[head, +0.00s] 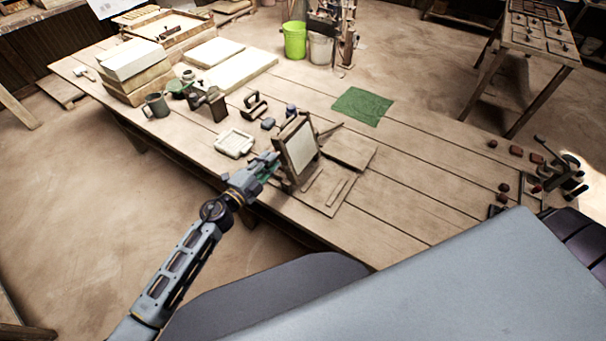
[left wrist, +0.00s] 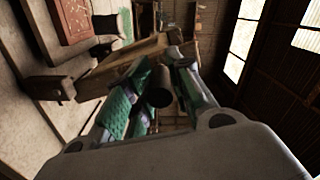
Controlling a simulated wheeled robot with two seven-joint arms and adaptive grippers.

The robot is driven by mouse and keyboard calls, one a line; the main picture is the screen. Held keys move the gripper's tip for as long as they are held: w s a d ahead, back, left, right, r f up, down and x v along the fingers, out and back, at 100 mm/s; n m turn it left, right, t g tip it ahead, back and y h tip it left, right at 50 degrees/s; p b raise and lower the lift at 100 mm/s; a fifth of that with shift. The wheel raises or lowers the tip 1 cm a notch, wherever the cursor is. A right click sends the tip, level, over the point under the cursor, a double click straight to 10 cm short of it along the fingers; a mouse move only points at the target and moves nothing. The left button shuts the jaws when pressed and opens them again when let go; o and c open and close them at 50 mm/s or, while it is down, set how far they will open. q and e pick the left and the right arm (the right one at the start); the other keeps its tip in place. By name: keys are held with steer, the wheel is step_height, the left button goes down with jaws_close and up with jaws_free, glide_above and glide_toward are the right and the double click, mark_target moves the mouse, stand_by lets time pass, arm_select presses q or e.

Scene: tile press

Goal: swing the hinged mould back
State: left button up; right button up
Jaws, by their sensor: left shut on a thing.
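The hinged mould (head: 299,147), a wooden frame with a pale panel, stands steeply raised on its wooden base board (head: 345,187) near the table's front edge. Its wooden body also shows in the left wrist view (left wrist: 118,68). My left gripper (head: 272,163) is at the mould's left side in the head view. In the left wrist view, its green-padded fingers (left wrist: 158,95) are shut around a dark round handle (left wrist: 160,88) by the mould. The fingers partly hide the handle, and its join to the frame is unclear. My right gripper is not in view.
A pale tile-shaped tray (head: 234,143) lies left of the mould. Dark hand tools (head: 255,106), a mug (head: 157,105) and stacked blocks (head: 137,70) stand farther left. A green cloth (head: 362,106) lies behind. The table right of the base board is mostly clear.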

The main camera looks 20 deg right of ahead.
arm_select(q)
steer(key=s+d, duration=0.1)
steer(key=s+d+r, duration=0.1)
steer(key=shift+s+d+h+p, duration=0.15)
steer(key=shift+s+h+p, duration=0.15)
steer(key=shift+s+p, duration=0.05)
steer(key=shift+o, duration=1.1)
steer(key=shift+s+r, duration=0.2)
steer(key=shift+r, duration=0.05)
steer(key=shift+o, duration=0.2)
steer(key=shift+w, duration=0.15)
steer(key=shift+s+d+f, duration=0.4)
steer(key=shift+s+d, duration=0.05)
steer(key=shift+s, duration=0.3)
steer(key=shift+s+d+f, duration=0.35)
steer(key=shift+s+d, duration=0.1)
steer(key=shift+s, duration=0.3)
steer(key=c, duration=0.3)
steer(key=shift+c, duration=0.2)
steer(key=shift+s, duration=0.1)
